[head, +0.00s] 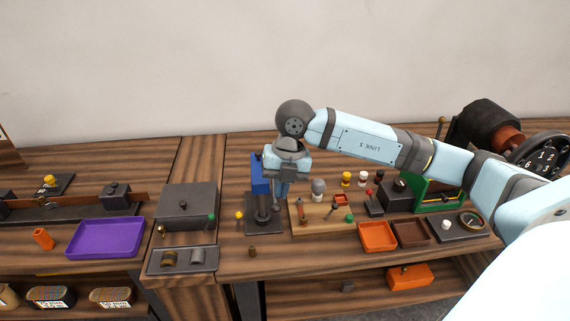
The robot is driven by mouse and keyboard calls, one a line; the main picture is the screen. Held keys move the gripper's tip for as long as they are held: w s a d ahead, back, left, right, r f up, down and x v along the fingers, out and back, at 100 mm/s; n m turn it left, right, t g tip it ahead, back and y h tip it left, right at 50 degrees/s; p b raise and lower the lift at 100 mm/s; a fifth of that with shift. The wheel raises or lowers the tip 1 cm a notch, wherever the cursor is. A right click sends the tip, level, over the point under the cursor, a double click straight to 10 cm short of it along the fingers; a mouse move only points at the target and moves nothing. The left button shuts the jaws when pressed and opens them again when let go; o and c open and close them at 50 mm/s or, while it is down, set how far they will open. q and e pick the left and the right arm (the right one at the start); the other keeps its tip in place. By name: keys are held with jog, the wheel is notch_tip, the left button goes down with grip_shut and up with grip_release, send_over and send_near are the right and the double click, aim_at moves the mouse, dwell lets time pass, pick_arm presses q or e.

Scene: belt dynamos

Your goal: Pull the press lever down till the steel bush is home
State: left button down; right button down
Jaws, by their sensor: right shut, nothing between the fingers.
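The press (260,175) stands near the middle of the bench, with a blue upright and a dark base (264,227). My right gripper (283,190) points down from above, close against the right side of the press's blue upright. It is shut and empty, and I cannot tell whether it touches the press. The gripper and wrist hide part of the press head. I cannot make out the press lever or the steel bush. My left gripper is out of view.
A wooden board (312,229) with small tools lies right of the press. Beyond it are an orange tray (377,237), a brown tray (411,233) and a green frame (438,195). A grey box (187,203) and a purple tray (106,238) lie left.

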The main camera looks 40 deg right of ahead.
jog(key=shift+x, duration=1.15)
